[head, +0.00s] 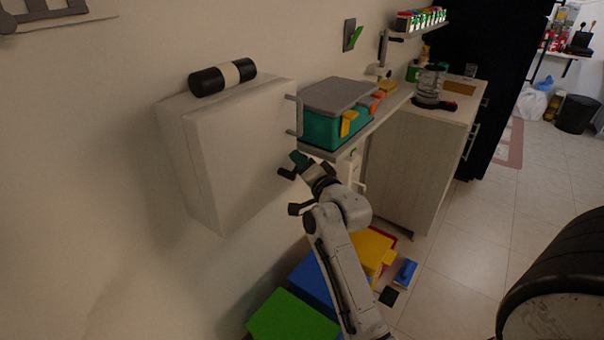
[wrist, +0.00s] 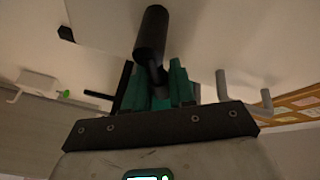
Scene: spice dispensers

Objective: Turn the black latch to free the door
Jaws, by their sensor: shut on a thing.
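The white wall cabinet (head: 238,150) hangs on the left in the head view, its front face closed. My gripper (head: 299,161) is at the cabinet's lower right edge, its teal fingertips close to the cabinet. In the wrist view, a black cylindrical latch (wrist: 151,35) runs down between the teal fingers of my gripper (wrist: 158,88). The fingers are shut on its lower end, which they partly hide. In the head view the gripper hides most of the latch, and I cannot tell its exact angle.
A grey handle (head: 291,116) stands out on the cabinet's right side. A teal box with a grey lid (head: 337,97) sits on a shelf beside it. A black and cream roll (head: 223,76) lies on the cabinet. Green (head: 290,320) and yellow (head: 372,250) boxes stand below my arm.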

